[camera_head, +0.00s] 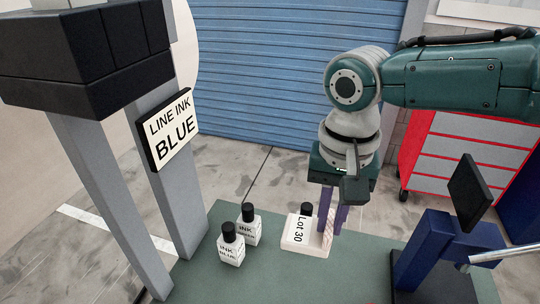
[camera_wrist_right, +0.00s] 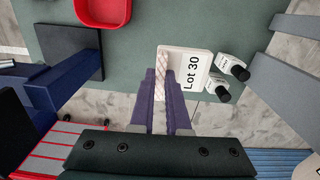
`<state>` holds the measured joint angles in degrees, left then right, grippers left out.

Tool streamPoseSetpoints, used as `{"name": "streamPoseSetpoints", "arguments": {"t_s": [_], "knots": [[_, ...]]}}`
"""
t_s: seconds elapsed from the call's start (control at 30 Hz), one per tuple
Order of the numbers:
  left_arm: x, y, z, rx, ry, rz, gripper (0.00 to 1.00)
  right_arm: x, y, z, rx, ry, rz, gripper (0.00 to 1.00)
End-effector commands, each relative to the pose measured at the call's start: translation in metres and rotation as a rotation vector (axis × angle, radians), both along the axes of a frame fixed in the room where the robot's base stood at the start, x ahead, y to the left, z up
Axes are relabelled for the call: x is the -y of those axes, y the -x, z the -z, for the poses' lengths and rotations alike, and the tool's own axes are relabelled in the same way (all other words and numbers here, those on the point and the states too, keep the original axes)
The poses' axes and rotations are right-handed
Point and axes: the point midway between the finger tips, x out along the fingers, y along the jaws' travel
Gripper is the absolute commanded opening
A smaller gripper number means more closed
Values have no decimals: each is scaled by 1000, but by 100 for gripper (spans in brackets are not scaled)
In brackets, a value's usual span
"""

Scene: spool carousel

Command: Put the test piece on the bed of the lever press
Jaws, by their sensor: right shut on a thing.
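The test piece appears to be the white block (camera_head: 303,236) labelled "Lot 30", with a pale hatched strip along one side. It also shows in the wrist view (camera_wrist_right: 185,68). My right gripper (camera_head: 332,222) points down with its purple fingers shut on the hatched side; they also show in the wrist view (camera_wrist_right: 158,82). I cannot tell whether the block touches the green table. The blue lever press (camera_head: 450,240) stands to the right on a dark base, with a silver lever. Its bed is not clearly distinguishable. My left gripper is not in view.
Ink bottles (camera_head: 231,246) with black caps stand left of the block; another black cap (camera_head: 306,209) shows behind it. A "LINE INK BLUE" sign (camera_head: 170,128) hangs on a grey post. A red container (camera_wrist_right: 102,12) lies on the table. Bare green table (camera_head: 365,262) separates block and press.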

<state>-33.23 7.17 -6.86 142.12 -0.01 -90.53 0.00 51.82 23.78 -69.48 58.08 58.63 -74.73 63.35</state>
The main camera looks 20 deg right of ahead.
Motion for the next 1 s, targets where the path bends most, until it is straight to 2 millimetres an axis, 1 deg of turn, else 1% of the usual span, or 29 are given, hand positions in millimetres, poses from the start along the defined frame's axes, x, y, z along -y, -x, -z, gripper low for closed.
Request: {"name": "streamPoseSetpoints", "arguments": {"t_s": [0.03, 0.1, 0.2, 0.37, 0.47, 0.57, 0.6, 0.67, 0.7, 0.8, 0.9, 1.0], "knots": [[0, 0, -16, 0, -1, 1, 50, 2, 0, -15, -1, 0, 1, 0], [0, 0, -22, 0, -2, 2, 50, 5, 0, -21, -1, -1, 0, 0], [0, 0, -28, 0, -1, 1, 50, 7, 0, -27, -1, 1, 0, 0], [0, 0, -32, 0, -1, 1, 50, 8, -2, -33, 1, 0, -4, 0], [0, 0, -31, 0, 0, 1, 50, 3, -9, -51, 6, -1, -24, 0], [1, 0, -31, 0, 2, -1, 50, -7, -18, -89, 13, 1, -73, 0], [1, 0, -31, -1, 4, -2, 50, -12, -20, -110, 15, 1, -104, 0], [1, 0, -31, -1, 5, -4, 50, -19, -18, -146, 17, 3, -164, 0], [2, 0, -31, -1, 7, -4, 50, -22, -13, -169, 15, 4, -208, 0], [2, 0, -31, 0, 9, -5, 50, -24, 5, -215, 11, 5, -312, 0], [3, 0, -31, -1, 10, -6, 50, -21, 26, -250, 9, 5, -406, 0], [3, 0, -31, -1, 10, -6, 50, -14, 50, -276, 6, 6, -491, 0]]}}
